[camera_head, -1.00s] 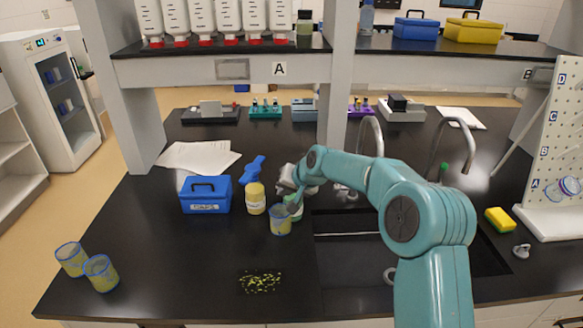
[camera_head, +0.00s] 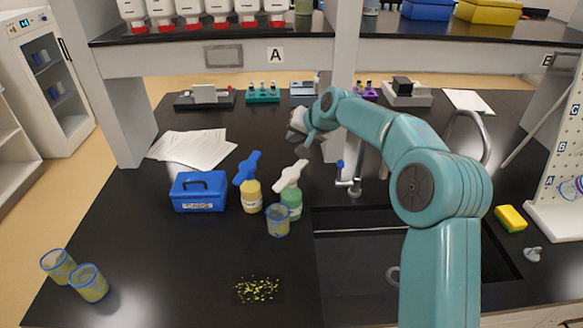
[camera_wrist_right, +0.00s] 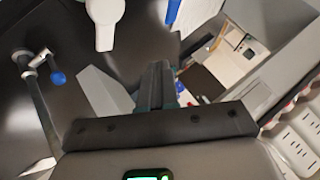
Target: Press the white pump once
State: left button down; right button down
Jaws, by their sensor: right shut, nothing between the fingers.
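The white pump (camera_head: 289,177) tops a green bottle (camera_head: 291,203) that stands upright on the black bench, right of a yellow bottle (camera_head: 252,198) with a blue pump (camera_head: 247,168). In the right wrist view the white pump (camera_wrist_right: 105,18) shows at the top edge, ahead of the fingers and to their left. My right gripper (camera_head: 298,139) is above and behind the white pump, apart from it. Its fingers (camera_wrist_right: 160,85) are together and empty. My left gripper is not in view.
A cup (camera_head: 278,221) with a blue rim stands in front of the bottles. A blue box (camera_head: 199,192) is to their left, and a tap (camera_head: 352,184) with a blue handle is to their right. The sink (camera_head: 400,240) lies front right. A shelf (camera_head: 210,55) spans above.

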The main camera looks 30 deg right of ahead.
aim_at(294, 173)
jog(key=f+b, duration=0.2)
jog(key=f, duration=0.2)
jog(key=f+b, duration=0.3)
jog(key=f, duration=0.1)
jog(key=shift+a+f, duration=0.2)
jog(key=shift+f, duration=0.25)
jog(key=shift+s, duration=0.1)
dwell(0.3)
dwell(1.6)
jog(key=shift+f+b, duration=0.35)
jog(key=shift+b, duration=0.25)
